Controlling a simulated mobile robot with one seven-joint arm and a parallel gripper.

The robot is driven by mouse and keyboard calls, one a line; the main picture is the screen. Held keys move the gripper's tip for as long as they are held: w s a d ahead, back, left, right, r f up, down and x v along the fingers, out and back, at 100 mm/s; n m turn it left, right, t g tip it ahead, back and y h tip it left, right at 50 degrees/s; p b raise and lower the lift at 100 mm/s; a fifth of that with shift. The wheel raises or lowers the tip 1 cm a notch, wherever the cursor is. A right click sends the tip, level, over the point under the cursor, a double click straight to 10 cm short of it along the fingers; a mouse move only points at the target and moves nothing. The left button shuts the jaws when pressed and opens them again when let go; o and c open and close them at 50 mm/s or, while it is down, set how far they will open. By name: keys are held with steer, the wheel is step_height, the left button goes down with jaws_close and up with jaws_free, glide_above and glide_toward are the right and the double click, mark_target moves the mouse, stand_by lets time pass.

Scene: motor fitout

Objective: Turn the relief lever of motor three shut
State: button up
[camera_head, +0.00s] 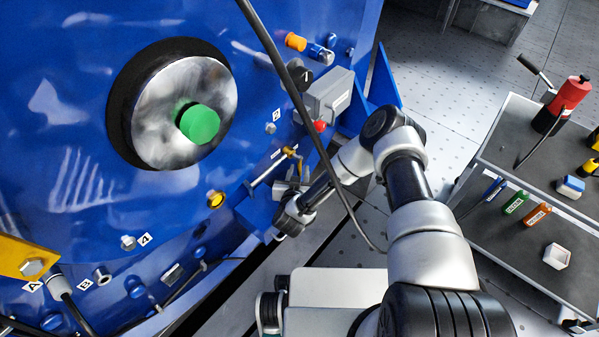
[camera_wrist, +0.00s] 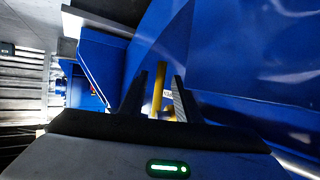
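A yellow lever (camera_wrist: 158,88) stands upright in the wrist view, between the two dark fingers of my gripper (camera_wrist: 160,76). A gap shows on each side of it, so the fingers look open and not closed on it. In the head view a small brass fitting (camera_head: 290,153) with a thin rod sits on the lower right of the blue motor housing (camera_head: 60,130); it may be the same lever. My gripper (camera_head: 287,187) is just below it, partly hidden by my wrist. The lever's base is hidden low in the wrist view, and I cannot read a motor number.
A black cable (camera_head: 300,105) hangs across the front of the motor. A grey box (camera_head: 329,94) and a red knob (camera_head: 320,127) are above the fitting. A blue bracket (camera_head: 382,85) juts out at right. A dark cart (camera_head: 510,160) with tools stands farther right.

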steer(key=shift+x, duration=0.9)
jaws_close()
